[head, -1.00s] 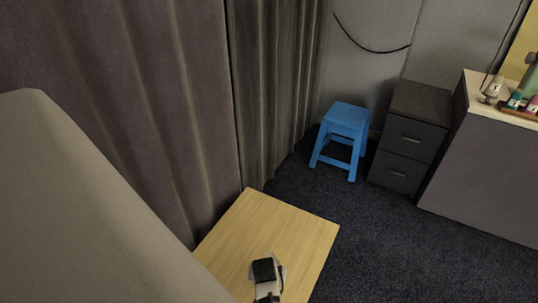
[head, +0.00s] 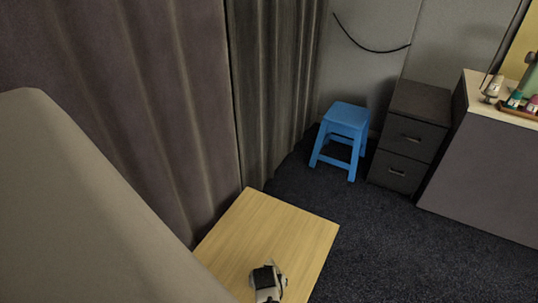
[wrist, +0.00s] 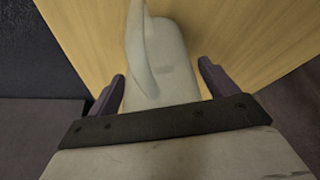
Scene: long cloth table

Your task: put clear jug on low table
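The low table (head: 285,235) has a pale wooden top and stands at the lower middle of the head view. Its top also fills the background of the wrist view (wrist: 262,45). A pale, smooth object with a handle-like ridge, apparently the clear jug (wrist: 165,65), lies between my fingers in the wrist view. My gripper (wrist: 163,80) has its two dark fingers spread on either side of it, with a gap showing at the right finger. In the head view my gripper (head: 268,287) is over the table's near part. The jug's base and its contact with the table are hidden.
A blue stool (head: 343,135) and a dark drawer cabinet (head: 408,135) stand behind on the carpet. A grey counter (head: 485,170) with small bottles is at the right. Curtains (head: 150,110) hang close behind the table. The table's far part is bare.

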